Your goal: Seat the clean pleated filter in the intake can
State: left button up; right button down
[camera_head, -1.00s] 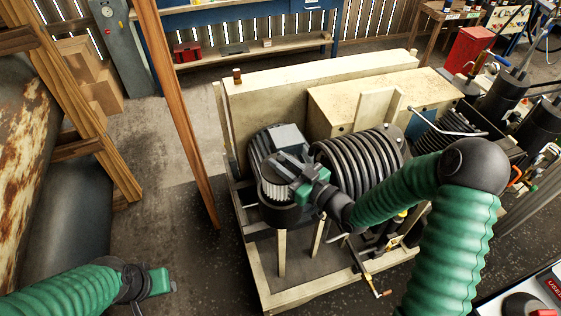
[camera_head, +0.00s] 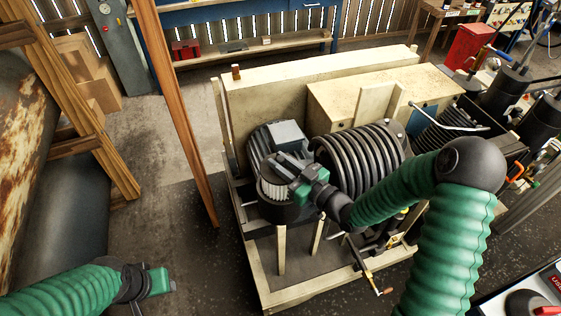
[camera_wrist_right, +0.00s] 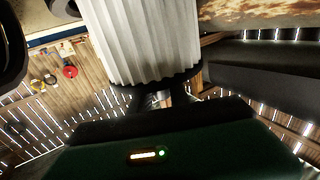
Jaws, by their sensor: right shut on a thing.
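The clean pleated filter (camera_head: 271,190) is white and ribbed, and it stands upright at the black intake can (camera_head: 287,214) on the compressor. Its pleats show above the can's rim; its lower end is hidden, so I cannot tell how deep it sits. My right gripper (camera_head: 289,170) is shut on the filter's upper part from the right. In the right wrist view the white pleats (camera_wrist_right: 145,40) fill the upper middle, just beyond the dark fingers. My left gripper (camera_head: 158,281) is low at the left, away from the can; its fingers are not clear.
A large black ribbed cylinder (camera_head: 350,160) stands close to the right of the can. A grey-topped motor (camera_head: 285,135) is just behind it. A wooden post (camera_head: 180,120) rises to the left. Cream panels (camera_head: 310,80) close off the back. Floor is open at left front.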

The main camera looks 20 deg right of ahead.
jog(key=shift+f+b, duration=3.4)
jog(key=shift+f, duration=0.6)
jog(key=c, duration=1.2)
grip_release()
jog(key=shift+o, duration=0.2)
jog(key=shift+s+d, duration=0.15)
jog(key=shift+s, duration=0.15)
jog(key=p+v, duration=0.1)
jog(key=v, duration=1.5)
jog(key=shift+d+f, duration=0.1)
